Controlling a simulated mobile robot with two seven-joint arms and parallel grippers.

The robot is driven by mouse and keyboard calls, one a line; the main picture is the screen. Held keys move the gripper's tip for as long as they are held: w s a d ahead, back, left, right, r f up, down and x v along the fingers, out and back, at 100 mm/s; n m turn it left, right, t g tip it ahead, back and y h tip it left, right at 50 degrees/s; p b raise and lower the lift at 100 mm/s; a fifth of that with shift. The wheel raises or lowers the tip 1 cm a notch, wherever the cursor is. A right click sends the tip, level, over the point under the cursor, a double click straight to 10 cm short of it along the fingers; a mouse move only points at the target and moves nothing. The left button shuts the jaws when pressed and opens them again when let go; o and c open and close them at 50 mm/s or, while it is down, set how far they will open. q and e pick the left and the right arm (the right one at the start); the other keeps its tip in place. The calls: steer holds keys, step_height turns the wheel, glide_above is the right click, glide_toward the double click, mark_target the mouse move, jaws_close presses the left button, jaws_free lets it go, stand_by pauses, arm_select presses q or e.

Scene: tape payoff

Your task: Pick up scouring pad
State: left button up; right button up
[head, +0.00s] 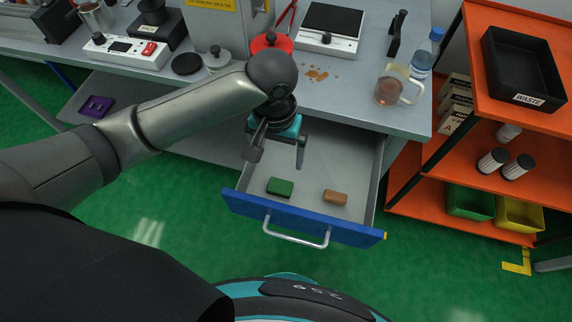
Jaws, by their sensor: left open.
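A green scouring pad (280,187) lies flat on the floor of the open drawer (358,185), near its front left. A small brown block (335,197) lies to its right, apart from it. My left gripper (278,153) is open and empty over the drawer, behind and above the green pad in the head view. Its two fingers point down and are spread apart. Nothing hides the pad. My right gripper is out of view.
The drawer's blue front (303,219) with its handle faces me. On the bench above stand a glass mug (393,86), a water bottle (426,53) and a scale (330,27). An orange shelf (475,105) with a black waste tray (524,68) stands at right.

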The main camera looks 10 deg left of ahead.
arm_select(q)
steer(key=b, duration=0.4)
glide_above(279, 188)
step_height(279, 188, down, 9)
steer(key=shift+a+f, duration=0.1)
steer(key=shift+f, duration=0.7)
step_height(279, 188, down, 4)
steer(key=shift+r+b, duration=0.2)
steer(key=shift+b, duration=0.85)
steer(key=shift+f, duration=0.5)
steer(key=c, duration=1.2)
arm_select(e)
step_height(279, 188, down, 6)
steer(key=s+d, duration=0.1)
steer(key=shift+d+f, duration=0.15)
